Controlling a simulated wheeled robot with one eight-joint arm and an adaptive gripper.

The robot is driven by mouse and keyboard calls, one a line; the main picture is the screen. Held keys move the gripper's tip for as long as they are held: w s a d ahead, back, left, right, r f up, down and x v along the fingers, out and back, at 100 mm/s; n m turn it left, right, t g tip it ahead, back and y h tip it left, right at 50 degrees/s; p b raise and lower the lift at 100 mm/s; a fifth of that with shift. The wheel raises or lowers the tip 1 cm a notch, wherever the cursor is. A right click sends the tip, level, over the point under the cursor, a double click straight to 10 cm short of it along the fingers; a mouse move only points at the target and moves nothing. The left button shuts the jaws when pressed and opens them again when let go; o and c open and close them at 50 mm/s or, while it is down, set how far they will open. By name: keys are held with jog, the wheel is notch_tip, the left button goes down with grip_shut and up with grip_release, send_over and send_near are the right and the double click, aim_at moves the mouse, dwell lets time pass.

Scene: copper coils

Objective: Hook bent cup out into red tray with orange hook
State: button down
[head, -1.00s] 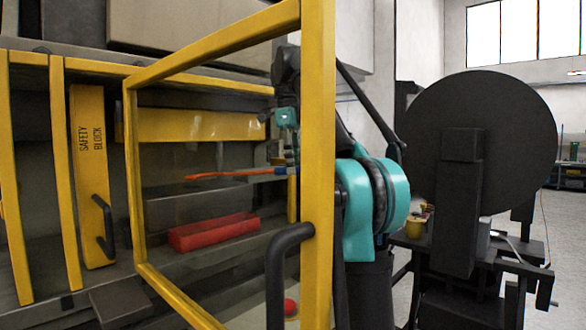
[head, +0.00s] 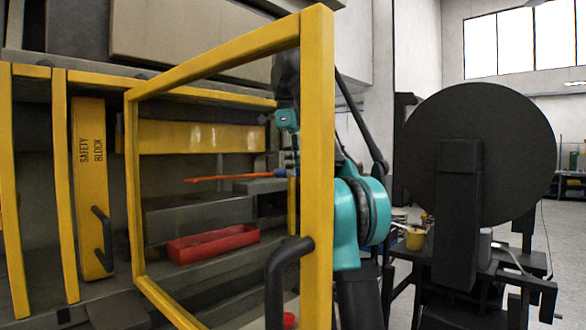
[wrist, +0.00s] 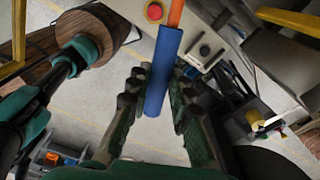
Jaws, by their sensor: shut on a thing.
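The orange hook (head: 232,178) reaches left from my arm, level, through the yellow guard frame in the head view. Its blue handle (wrist: 163,75) is between the fingers of my gripper (wrist: 154,92), shut on it, in the wrist view. The orange shaft (wrist: 176,12) leaves the top of that view. The red tray (head: 213,243) lies on the press ledge below and apart from the hook; its inside looks empty from here. I cannot make out the bent cup in either view. The yellow frame post hides part of my arm.
The open yellow guard frame (head: 318,120) with its black handle stands before my arm. A yellow safety block (head: 92,190) stands at left. Grey die blocks (head: 195,213) sit behind the tray. A large dark reel (head: 480,140) is at right. A red button (wrist: 154,11) shows by the shaft.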

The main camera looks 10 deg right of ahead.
dwell(0.4)
jog(key=s+d, duration=1.2)
jog(key=s, duration=0.5)
jog(key=shift+d+r, duration=0.15)
jog(key=shift+r, duration=0.1)
dwell(0.6)
dwell(0.6)
